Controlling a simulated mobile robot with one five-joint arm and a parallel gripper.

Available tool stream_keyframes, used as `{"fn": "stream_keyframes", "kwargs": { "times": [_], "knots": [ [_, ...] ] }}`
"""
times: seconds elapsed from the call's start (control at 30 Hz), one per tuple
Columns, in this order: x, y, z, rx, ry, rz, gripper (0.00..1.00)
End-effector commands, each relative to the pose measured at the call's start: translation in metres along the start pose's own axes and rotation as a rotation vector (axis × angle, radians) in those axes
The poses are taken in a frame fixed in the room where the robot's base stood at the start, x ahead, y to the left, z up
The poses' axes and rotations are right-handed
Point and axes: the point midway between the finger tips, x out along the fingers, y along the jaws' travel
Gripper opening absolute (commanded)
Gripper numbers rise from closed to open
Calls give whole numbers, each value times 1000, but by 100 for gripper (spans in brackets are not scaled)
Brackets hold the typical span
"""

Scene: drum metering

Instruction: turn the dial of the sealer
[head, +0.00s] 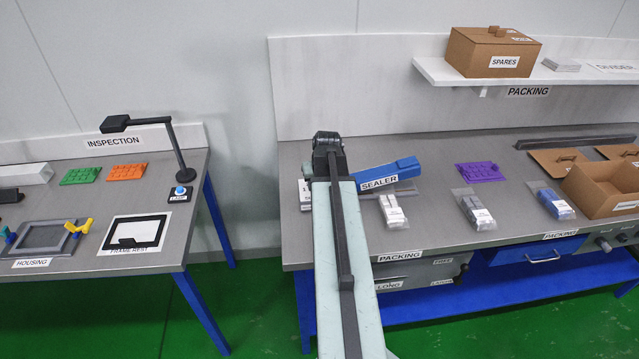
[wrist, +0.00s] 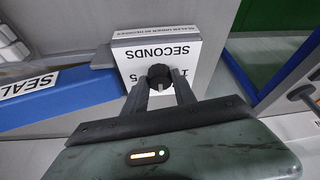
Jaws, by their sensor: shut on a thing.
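The sealer (head: 388,172) has a long blue arm and lies on the packing bench, partly behind my arm in the head view. In the wrist view its blue arm (wrist: 70,97) shows at the left. Its white box (wrist: 185,50) is marked SECONDS and has a black round dial (wrist: 159,73) on its face. My gripper (wrist: 159,88) is shut on the dial, one finger on each side of it. Numbers beside the dial are partly covered by the fingers. The dial is hidden in the head view.
Bagged parts (head: 392,211) lie on the packing bench in front of the sealer. A purple tray (head: 480,172) and an open cardboard box (head: 607,187) are further right. The inspection bench (head: 182,240) stands left, with a floor gap between. A shelf (head: 555,75) hangs above the packing bench.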

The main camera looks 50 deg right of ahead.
Motion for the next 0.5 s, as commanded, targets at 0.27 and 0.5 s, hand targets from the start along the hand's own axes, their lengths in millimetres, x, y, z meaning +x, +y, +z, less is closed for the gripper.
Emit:
{"fn": "stream_keyframes", "kwargs": {
  "times": [0.27, 0.5],
  "knots": [
    [0, 0, -3, 0, 8, 0, 53],
    [0, 1, -2, 0, 5, 0, 53]
  ]
}}
